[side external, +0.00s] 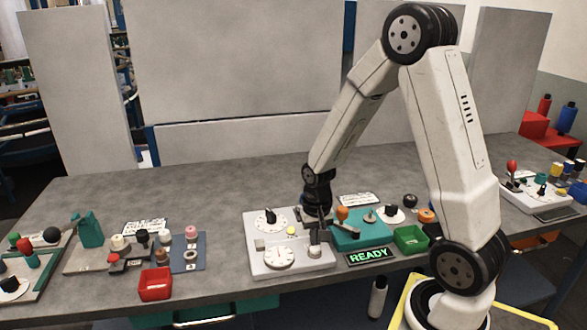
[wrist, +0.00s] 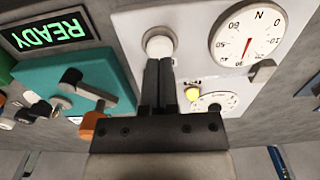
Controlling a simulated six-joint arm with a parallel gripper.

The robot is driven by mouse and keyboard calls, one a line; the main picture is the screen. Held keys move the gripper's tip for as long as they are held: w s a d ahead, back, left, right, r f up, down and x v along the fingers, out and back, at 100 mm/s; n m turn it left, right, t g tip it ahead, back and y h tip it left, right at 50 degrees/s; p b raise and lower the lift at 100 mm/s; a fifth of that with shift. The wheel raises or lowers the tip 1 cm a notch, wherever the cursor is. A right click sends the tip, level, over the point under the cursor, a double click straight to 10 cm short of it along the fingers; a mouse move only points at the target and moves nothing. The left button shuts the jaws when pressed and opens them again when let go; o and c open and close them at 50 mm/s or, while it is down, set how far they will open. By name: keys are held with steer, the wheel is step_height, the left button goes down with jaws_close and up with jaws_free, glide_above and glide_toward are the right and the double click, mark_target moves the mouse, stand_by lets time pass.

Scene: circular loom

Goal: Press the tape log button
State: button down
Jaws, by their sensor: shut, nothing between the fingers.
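The white control panel (side external: 289,268) carries two round dials, a small yellow button (wrist: 192,94) and a round white button (wrist: 158,42). No readable label shows which control is the tape log button. My gripper (wrist: 159,62) points down over the panel with its two dark fingers together and empty. In the wrist view the fingertips overlap the near edge of the white button; I cannot tell whether they touch it.
A teal box (side external: 362,236) with an orange knob and a lever adjoins the panel. A lit READY sign (side external: 369,256) lies in front of it. A green tray (side external: 410,239) stands to the right, a red tray (side external: 156,284) to the left.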

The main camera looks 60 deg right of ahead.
mark_target(313, 251)
steer(key=shift+r, duration=2.15)
steer(key=shift+a+n, duration=0.3)
steer(key=shift+a, duration=0.25)
steer(key=s+a+r+n+t, duration=0.1)
steer(key=s+a+n+t, duration=0.1)
steer(key=a+n, duration=0.6)
steer(key=shift+s+a+t, duration=0.3)
steer(key=shift+s+a, duration=0.1)
steer(key=shift+a, duration=0.8)
steer(key=shift+r, duration=0.1)
